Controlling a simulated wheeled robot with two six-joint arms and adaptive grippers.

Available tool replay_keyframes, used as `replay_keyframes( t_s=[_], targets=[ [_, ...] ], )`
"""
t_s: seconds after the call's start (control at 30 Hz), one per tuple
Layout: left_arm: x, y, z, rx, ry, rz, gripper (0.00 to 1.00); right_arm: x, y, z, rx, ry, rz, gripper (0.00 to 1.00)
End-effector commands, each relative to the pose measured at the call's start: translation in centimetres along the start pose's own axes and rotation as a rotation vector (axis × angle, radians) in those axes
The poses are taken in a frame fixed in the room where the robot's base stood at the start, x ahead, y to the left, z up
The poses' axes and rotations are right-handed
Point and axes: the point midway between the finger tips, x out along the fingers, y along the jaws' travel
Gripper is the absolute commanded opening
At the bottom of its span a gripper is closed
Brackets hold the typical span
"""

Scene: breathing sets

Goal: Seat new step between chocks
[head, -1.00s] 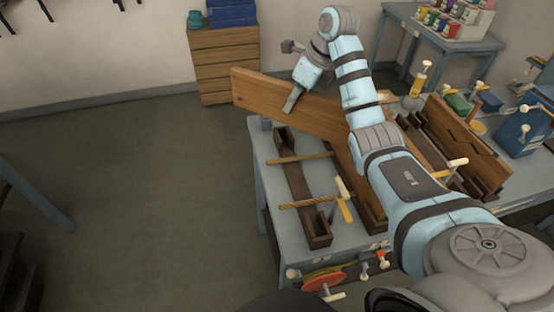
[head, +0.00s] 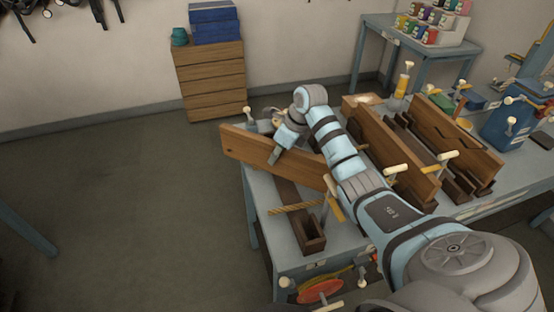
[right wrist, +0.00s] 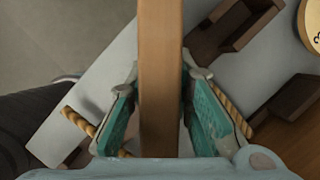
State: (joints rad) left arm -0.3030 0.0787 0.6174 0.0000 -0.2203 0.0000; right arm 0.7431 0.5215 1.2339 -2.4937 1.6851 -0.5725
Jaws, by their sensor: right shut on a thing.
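The new step, a long light-brown board (head: 243,147), is held on edge above the near-left part of the bench. It crosses over a long dark wooden piece with raised block ends, seemingly a chock (head: 314,238). My right gripper (head: 274,158) is shut on the board near its middle. In the right wrist view the board (right wrist: 160,70) runs upright between the teal finger pads (right wrist: 162,122). Dark wooden blocks (right wrist: 235,28) lie below it to the right. Whether the board touches them I cannot tell. My left gripper is not in view.
A twisted rod (head: 293,208) and a clamp with a pale handle (head: 333,190) stand near the board. Upright boards (head: 395,155) stand to the right. A red-orange reel (head: 320,290) hangs at the bench's front edge.

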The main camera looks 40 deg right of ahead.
Motion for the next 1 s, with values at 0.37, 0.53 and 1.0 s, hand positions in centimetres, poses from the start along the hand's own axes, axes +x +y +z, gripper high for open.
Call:
replay_keyframes(
  t_s=[0.37,0.53,1.0],
  targets=[
    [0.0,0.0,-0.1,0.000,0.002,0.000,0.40,1.9,-0.1,-0.9,0.003,0.001,-0.001,0.00],
    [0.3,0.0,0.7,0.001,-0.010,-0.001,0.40,2.3,0.0,-1.2,0.003,0.003,0.001,0.24],
    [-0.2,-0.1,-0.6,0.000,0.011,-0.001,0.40,1.5,-0.1,-0.9,0.003,0.002,0.000,0.41]
  ],
)
